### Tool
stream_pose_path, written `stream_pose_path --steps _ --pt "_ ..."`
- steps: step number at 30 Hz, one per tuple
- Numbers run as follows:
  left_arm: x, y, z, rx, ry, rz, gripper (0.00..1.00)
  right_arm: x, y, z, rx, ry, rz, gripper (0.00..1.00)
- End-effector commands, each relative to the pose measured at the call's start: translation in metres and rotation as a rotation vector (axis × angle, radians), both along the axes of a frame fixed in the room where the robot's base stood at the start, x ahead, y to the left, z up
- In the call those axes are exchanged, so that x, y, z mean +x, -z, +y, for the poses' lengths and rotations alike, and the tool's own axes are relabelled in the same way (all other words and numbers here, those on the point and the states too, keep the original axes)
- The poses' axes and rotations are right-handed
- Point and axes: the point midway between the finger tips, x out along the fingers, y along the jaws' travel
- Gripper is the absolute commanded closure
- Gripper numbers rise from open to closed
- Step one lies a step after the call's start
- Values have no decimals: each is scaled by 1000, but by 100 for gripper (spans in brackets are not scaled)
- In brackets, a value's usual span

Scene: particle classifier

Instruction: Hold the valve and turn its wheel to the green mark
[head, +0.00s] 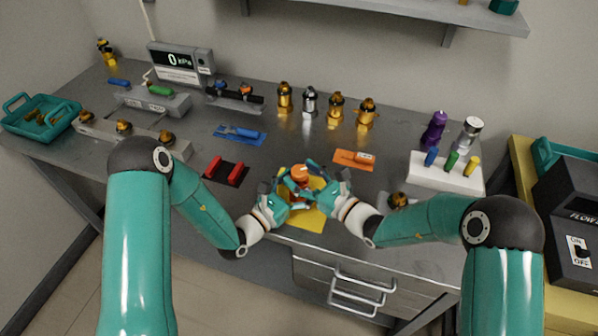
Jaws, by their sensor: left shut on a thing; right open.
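The valve shows as an orange-red round wheel (299,171) above a yellow mat (309,218) near the front middle of the bench. Its body is mostly hidden by my grippers. My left gripper (284,190) is shut on the valve from the left side. My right gripper (314,187) is open, close against the valve's right side near the wheel. I cannot tell whether its fingers touch the wheel. The green mark cannot be made out at this size.
A white block (445,170) with coloured pegs is at right. Several brass fittings (335,108) stand at the back. A gauge box (181,63) reads 0 kPa.

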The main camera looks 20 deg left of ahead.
Motion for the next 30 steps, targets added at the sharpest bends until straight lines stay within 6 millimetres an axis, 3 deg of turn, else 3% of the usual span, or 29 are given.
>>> stream_pose_path --steps 4,13,24,30 --pt "0 0 0 0 0 -1 80 4 0 9 1 -1 0 32" --pt "0 0 0 0 0 -1 80 5 0 11 0 0 1 32" --pt "0 0 0 0 0 -1 80 5 0 10 1 0 0 93" --pt "0 0 0 0 1 -1 80 7 -1 10 4 -31 -2 93"
